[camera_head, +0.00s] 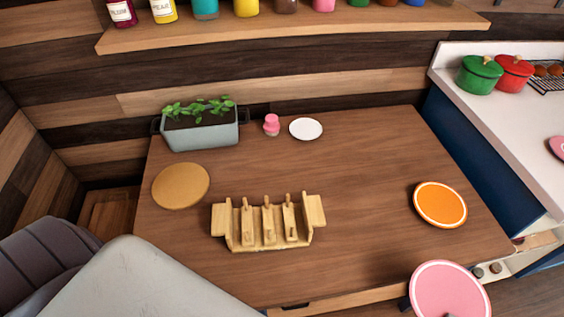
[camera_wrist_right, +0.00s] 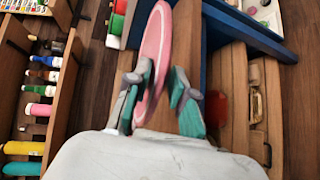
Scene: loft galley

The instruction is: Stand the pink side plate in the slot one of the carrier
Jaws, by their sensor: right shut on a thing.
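The pink side plate (camera_head: 447,287), with a pale rim, is at the bottom right of the head view, beyond the table's front right corner and apart from the carrier. My right gripper (camera_wrist_right: 160,86) is shut on it; in the right wrist view the plate (camera_wrist_right: 154,50) shows nearly edge-on between the two fingers. The wooden carrier (camera_head: 270,245) stands on the table, with upright dividers and no plate in its slots. Marks on the dividers are too small to read. My left gripper is not in view.
An orange plate (camera_head: 440,204) lies on the table's right side. A round wooden board (camera_head: 181,186), planter (camera_head: 203,136), pink shaker (camera_head: 271,125) and white saucer (camera_head: 305,129) lie left and back. The table between carrier and orange plate is clear. Green (camera_head: 479,76) and red (camera_head: 513,74) pots stand on the counter.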

